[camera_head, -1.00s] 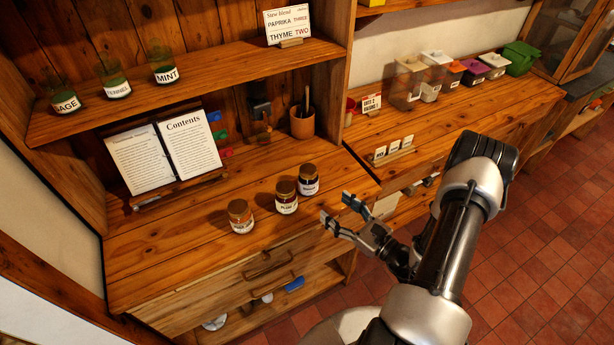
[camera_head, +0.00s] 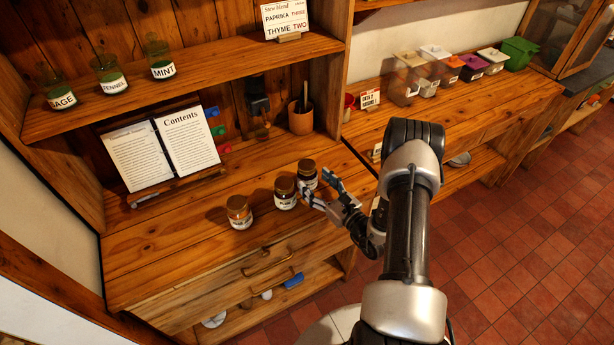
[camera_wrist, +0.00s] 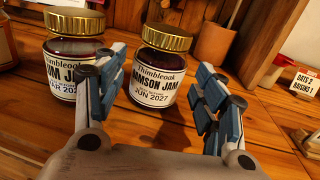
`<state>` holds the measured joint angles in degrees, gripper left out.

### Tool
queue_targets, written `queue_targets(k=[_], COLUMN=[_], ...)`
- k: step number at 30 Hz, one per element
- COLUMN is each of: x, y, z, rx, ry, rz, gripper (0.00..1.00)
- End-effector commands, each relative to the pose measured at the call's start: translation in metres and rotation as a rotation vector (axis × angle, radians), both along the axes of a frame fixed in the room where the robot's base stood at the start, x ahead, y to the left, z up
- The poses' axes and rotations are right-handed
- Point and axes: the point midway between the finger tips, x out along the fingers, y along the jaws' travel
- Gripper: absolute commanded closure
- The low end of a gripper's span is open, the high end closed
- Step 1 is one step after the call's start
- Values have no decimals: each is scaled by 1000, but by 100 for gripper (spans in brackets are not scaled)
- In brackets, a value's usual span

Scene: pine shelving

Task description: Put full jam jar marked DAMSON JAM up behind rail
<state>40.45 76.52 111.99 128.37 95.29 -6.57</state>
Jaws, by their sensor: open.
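The DAMSON JAM jar (camera_wrist: 157,67) has a gold lid, dark contents and a white label. It stands upright on the counter, rightmost of three jars, and shows in the head view (camera_head: 306,176). My gripper (camera_head: 318,184) is open just in front of it. In the wrist view the jar appears in the gap between the fingers, with nothing gripped. The left finger partly covers the neighbouring plum jar (camera_wrist: 68,53), also gold-lidded. Whether a finger touches either jar I cannot tell. I cannot make out a rail on the upper shelf (camera_head: 215,72).
An orange jar (camera_head: 239,213) stands left of the plum jar. Behind are an open book on a stand (camera_head: 165,150) and a terracotta pot (camera_head: 301,118). Green-tinted spice jars (camera_head: 111,77) and a recipe card (camera_head: 285,17) occupy the upper shelf, with bare room between them.

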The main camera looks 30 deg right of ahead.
Motion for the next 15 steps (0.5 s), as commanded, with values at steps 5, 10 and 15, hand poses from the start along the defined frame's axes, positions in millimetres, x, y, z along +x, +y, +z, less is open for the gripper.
queue_targets(k=[5, 10, 15], x=[26, 45, 48], y=[6, 9, 9], z=[1, 1, 1], rx=[-3, -2, 0], ry=[-4, -1, 0], rz=[5, 2, 0], gripper=[36, 36, 36])
